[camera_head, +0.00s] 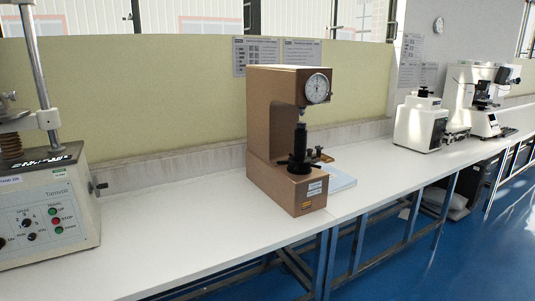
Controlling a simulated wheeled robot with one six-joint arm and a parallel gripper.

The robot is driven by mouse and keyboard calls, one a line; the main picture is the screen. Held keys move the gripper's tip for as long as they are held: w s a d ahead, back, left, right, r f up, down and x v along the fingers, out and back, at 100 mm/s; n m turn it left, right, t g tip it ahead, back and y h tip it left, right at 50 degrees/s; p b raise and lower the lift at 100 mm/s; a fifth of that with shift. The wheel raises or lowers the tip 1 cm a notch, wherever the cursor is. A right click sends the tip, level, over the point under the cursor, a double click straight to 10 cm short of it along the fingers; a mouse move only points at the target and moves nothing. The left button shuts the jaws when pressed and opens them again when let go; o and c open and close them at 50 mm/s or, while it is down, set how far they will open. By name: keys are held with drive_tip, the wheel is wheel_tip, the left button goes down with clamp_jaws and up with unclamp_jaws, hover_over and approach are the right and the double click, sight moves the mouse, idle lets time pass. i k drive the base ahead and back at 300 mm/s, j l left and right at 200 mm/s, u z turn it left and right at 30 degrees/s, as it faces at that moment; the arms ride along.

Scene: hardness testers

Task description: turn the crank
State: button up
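A brown hardness tester (275,125) with a round dial gauge (317,88) stands on the white bench in the middle of the head view. Below the dial is an upright black spindle (300,141). A dark handwheel with protruding grips (299,166) sits at the spindle's foot, above the tester's base; it may be the crank, but I cannot tell for sure. Its far side is partly hidden. My gripper is not in view, so nothing shows near or touching the handwheel.
A beige machine (48,215) with buttons and a side knob stands at the left. White instruments (421,122) stand farther right. A pale flat item (340,180) lies beside the tester. The white bench (180,225) is clear left of the tester; blue floor (440,265) is open at right.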

sight(96, 186)
drive_tip(key=u, duration=1.75)
